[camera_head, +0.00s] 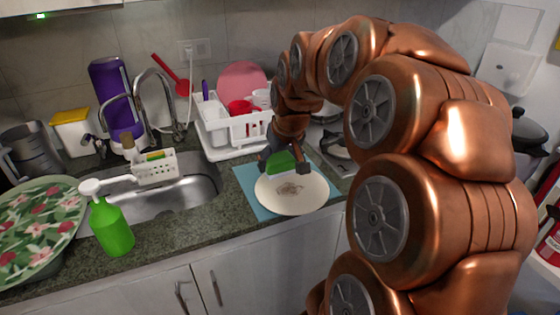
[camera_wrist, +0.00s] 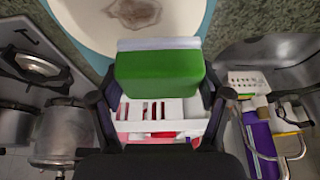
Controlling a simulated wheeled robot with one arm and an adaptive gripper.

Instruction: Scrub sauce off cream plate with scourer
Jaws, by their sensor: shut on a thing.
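The cream plate (camera_head: 291,194) lies on a blue mat (camera_head: 247,183) on the counter, right of the sink. A brownish sauce smear (camera_head: 290,188) marks its middle. The plate (camera_wrist: 190,18) and the smear (camera_wrist: 134,12) also show at the top of the wrist view. My gripper (camera_head: 285,165) is at the plate's back edge. It is shut on the green scourer (camera_head: 281,161), which has a pale strip along one edge. In the wrist view the scourer (camera_wrist: 158,78) sits between the two fingers. I cannot tell whether the scourer touches the plate.
A white dish rack (camera_head: 235,132) stands behind the plate. The sink (camera_head: 170,190), with a white caddy (camera_head: 155,168), is to the left. A green soap bottle (camera_head: 111,227) and a floral tray (camera_head: 35,225) stand further left. The stove with pots (camera_wrist: 62,130) is on the other side.

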